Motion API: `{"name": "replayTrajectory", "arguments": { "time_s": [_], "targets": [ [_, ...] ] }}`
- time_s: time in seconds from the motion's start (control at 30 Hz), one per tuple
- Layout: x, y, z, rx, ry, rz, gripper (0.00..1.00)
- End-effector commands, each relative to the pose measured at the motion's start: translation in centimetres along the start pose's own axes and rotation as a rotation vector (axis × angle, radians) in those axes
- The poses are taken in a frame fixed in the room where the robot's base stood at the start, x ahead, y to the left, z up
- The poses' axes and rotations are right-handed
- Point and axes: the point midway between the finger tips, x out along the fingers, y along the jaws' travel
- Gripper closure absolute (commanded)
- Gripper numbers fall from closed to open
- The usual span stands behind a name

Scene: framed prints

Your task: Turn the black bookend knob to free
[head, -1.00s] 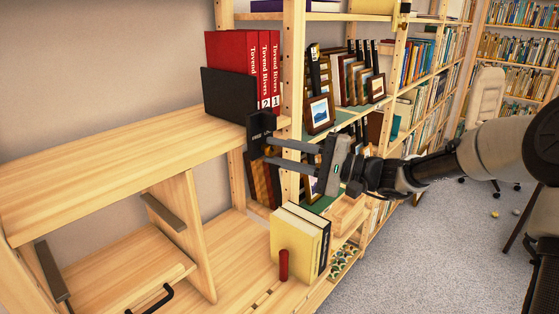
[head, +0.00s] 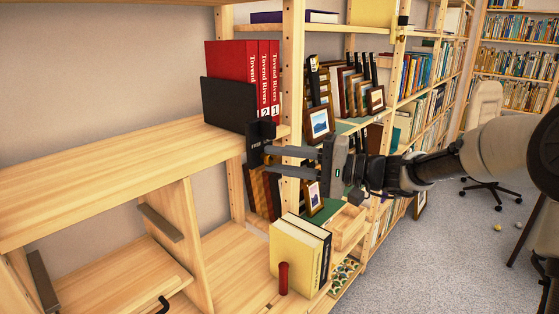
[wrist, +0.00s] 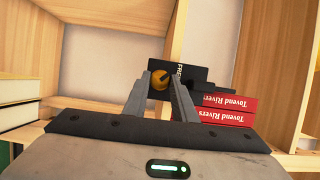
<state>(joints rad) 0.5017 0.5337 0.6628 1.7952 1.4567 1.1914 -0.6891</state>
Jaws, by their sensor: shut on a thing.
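The black bookend (head: 229,104) stands upright at the left of several red binders (head: 238,62) on the wooden shelf. Its black front plate (head: 254,143) hangs by the shelf end, with small white lettering that reads like "FREE" in the wrist view (wrist: 187,74). A round brass-yellow knob (wrist: 160,82) shows between my fingers in the wrist view, in front of the plate. My gripper (head: 268,156) reaches in from the right and is shut on the knob.
Pale yellow and dark books (head: 300,252) stand below my gripper, with a red cylinder (head: 283,278) beside them. Framed pictures (head: 319,123) stand on the shelf just behind my fingers. A wooden post (head: 292,70) is close by. The left shelf top (head: 100,175) is bare.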

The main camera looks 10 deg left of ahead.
Motion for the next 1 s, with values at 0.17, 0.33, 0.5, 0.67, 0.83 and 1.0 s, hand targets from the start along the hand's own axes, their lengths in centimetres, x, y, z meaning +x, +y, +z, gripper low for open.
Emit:
{"name": "replayTrajectory", "arguments": {
  "time_s": [0.17, 0.33, 0.5, 0.67, 0.83, 1.0],
  "targets": [
    [0.0, 0.1, 0.0, 0.0, 0.0, 0.001, 0.57],
    [0.0, 0.0, 0.0, 0.0, 0.0, 0.0, 0.57],
    [-0.7, 0.0, 0.0, 0.0, 0.001, 0.0, 0.57],
    [-3.3, 0.0, -0.1, 0.001, 0.004, 0.001, 0.57],
    [-7.5, 0.0, -0.1, 0.0, 0.005, 0.001, 0.57],
    [-11.7, 0.0, -0.1, 0.0, 0.005, 0.001, 0.57]
  ]
}}
